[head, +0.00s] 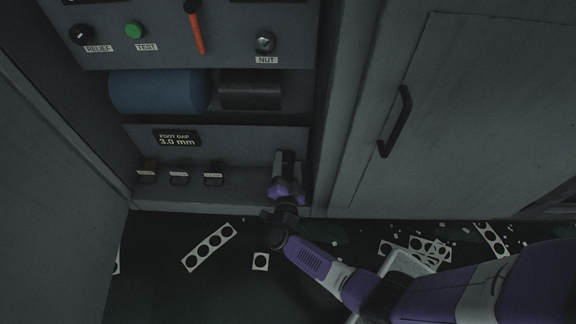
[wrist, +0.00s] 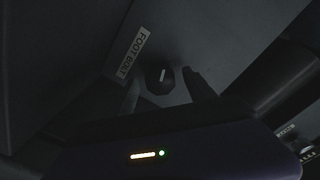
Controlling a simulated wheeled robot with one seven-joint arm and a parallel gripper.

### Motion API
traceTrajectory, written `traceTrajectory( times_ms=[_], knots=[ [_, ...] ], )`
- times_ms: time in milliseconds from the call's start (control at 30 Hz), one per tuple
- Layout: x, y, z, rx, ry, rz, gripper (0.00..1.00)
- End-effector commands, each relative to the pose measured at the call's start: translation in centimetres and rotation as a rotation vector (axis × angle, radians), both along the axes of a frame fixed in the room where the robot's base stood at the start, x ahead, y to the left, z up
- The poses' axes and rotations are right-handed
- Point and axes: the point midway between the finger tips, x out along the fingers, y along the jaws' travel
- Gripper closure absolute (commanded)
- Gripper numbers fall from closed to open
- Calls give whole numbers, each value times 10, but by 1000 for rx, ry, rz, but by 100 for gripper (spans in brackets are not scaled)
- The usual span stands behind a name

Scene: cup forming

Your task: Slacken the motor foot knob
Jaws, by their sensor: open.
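The motor foot knob (wrist: 160,77) is a dark round knob with a pale pointer line, beside a label reading FOOT BOLT (wrist: 131,53) in the wrist view. My gripper (wrist: 166,92) is open, with one dark finger on either side of the knob in the picture. I cannot tell whether the fingers touch it. In the head view my gripper (head: 287,160) reaches into the lower right of the cabinet recess, and the knob is hidden behind it.
Above are a blue motor (head: 160,92), an orange-handled lever (head: 196,30) and a nut knob (head: 265,43). A display (head: 177,139) reads FOOT GAP 3.0 mm. Several small labelled items (head: 179,178) sit left of my gripper. A handled door (head: 470,110) stands right; punched strips (head: 209,247) litter the floor.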

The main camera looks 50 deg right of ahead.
Motion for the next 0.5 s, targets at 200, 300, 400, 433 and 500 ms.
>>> traceTrajectory(
  times_ms=[200, 300, 400, 433, 500],
  knots=[
    [2, -2, 1, -1, 0, 1, 37],
    [2, -2, 1, -1, 0, 1, 41],
    [2, -2, 1, -1, 0, 1, 60],
    [2, -2, 1, -1, 0, 1, 66],
    [2, -2, 1, -1, 0, 1, 80]
  ],
)
